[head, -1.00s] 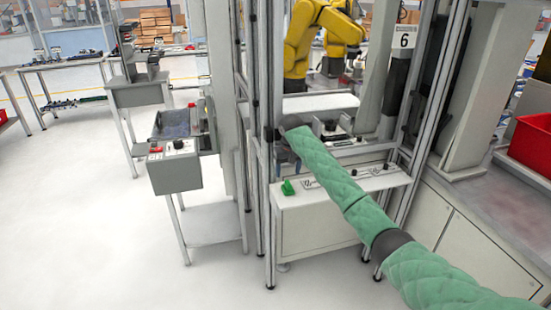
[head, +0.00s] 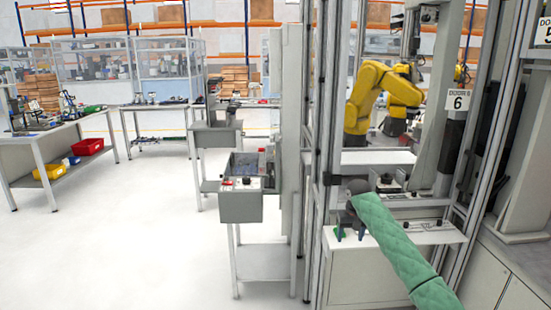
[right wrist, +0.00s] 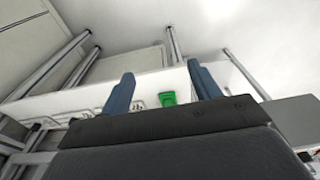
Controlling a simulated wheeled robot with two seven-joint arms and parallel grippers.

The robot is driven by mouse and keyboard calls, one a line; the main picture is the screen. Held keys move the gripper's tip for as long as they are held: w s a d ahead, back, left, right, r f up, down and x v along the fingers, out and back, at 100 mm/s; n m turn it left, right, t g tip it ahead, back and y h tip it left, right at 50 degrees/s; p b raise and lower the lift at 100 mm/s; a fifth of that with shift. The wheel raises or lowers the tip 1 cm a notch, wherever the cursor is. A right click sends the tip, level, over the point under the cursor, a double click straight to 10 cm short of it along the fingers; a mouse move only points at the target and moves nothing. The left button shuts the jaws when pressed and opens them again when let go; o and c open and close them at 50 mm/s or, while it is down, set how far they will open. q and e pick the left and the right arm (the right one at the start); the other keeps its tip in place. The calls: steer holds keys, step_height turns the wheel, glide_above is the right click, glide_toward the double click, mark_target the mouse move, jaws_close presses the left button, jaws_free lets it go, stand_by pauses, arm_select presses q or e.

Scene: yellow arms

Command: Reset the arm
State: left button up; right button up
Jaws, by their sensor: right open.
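My right arm, in a green quilted sleeve, reaches in from the lower right of the head view. Its dark gripper (head: 349,222) is over the left end of a white machine ledge (head: 410,238). In the right wrist view the two blue fingers (right wrist: 163,86) are spread wide, with nothing between them. A small green object (head: 338,233) is on the ledge near the gripper; in the right wrist view it (right wrist: 168,98) shows beyond the fingers, between their tips. A yellow robot arm (head: 382,97) stands behind the ledge inside the machine frame. My left gripper is not in view.
A grey control box (head: 241,205) stands left of the frame. Work tables (head: 45,140) are farther left, with open white floor between.

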steer(key=a+r+n+t, duration=0.2)
steer(key=a+r+t, duration=0.15)
steer(key=r, duration=0.35)
steer(key=a+r+n+t, duration=0.2)
steer(key=a+r+t, duration=0.15)
steer(key=r, duration=0.45)
steer(key=s+a+f+g, duration=0.1)
steer(key=s+f+g, duration=0.1)
steer(key=s+f, duration=1.3)
steer(key=s+a+f+m+g, duration=0.1)
steer(key=s+a+f+g, duration=0.1)
steer(key=s+f, duration=1.4)
steer(key=s+a+f+m+g+y, duration=0.1)
steer(key=s+f+g, duration=0.2)
steer(key=s+f, duration=1.2)
steer(key=s, duration=1.7)
steer(key=shift+s+a+f, duration=0.35)
steer(key=shift+a, duration=0.05)
